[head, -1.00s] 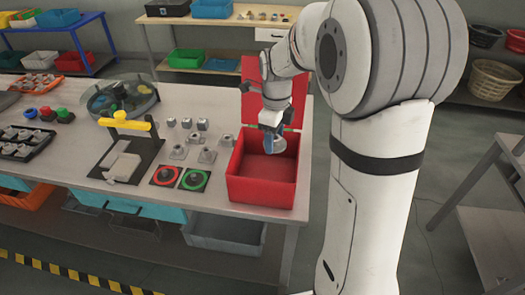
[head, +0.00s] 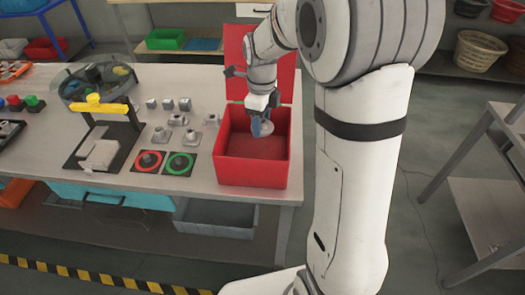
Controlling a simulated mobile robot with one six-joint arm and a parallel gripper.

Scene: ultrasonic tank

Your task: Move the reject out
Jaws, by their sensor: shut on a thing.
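My gripper (head: 262,122) is shut on a small pale grey part (head: 267,129). It holds the part over the back of an open red box (head: 252,182), at about the height of the rim. The gripper hides some of the part, so its full shape is unclear. The red box stands at the right end of the grey table with its lid (head: 287,75) raised at the back. The visible box floor looks empty.
Several small grey metal parts (head: 161,135) stand left of the box. A red-ringed pad (head: 149,161) and a green-ringed pad (head: 180,163) lie beside it. A yellow-handled fixture (head: 100,153) and a round clear-covered tank (head: 97,84) are farther left.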

